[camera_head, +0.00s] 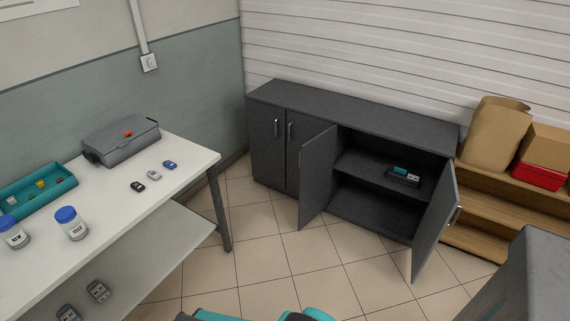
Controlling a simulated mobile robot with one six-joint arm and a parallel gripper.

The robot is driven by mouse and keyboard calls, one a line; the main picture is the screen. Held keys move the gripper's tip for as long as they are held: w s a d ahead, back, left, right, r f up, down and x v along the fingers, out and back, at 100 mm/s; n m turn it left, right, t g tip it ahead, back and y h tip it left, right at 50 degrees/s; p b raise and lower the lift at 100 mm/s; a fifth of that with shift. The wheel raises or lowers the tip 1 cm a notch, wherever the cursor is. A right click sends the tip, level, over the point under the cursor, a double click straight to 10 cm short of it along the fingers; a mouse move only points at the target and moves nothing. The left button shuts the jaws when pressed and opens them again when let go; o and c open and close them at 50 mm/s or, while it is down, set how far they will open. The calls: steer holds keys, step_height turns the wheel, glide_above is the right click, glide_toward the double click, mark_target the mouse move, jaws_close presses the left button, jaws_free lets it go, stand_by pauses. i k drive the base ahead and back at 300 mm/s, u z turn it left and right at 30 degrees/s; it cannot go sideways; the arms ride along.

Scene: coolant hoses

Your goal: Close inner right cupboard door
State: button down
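A low dark grey cupboard (350,114) stands against the white slatted wall. Its two left doors (268,148) are shut and have upright handles. Its right half is open. The inner door (316,176) of that half is swung out into the room, hinged near the cupboard's middle. The outer door (436,220) at the far right is also swung out, with a handle on its right face. A small grey device with a teal part (403,175) lies on the inside shelf. My gripper is not in view.
A white table (185,200) stands at left with a grey case (122,141), a teal tray (35,192) and jars. Wooden shelves (480,213) with boxes stand at right. A dark block (525,275) fills the lower right corner. Tiled floor before the cupboard is clear.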

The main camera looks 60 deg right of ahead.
mark_target(316, 156)
steer(key=i, duration=0.85)
steer(key=z, duration=0.05)
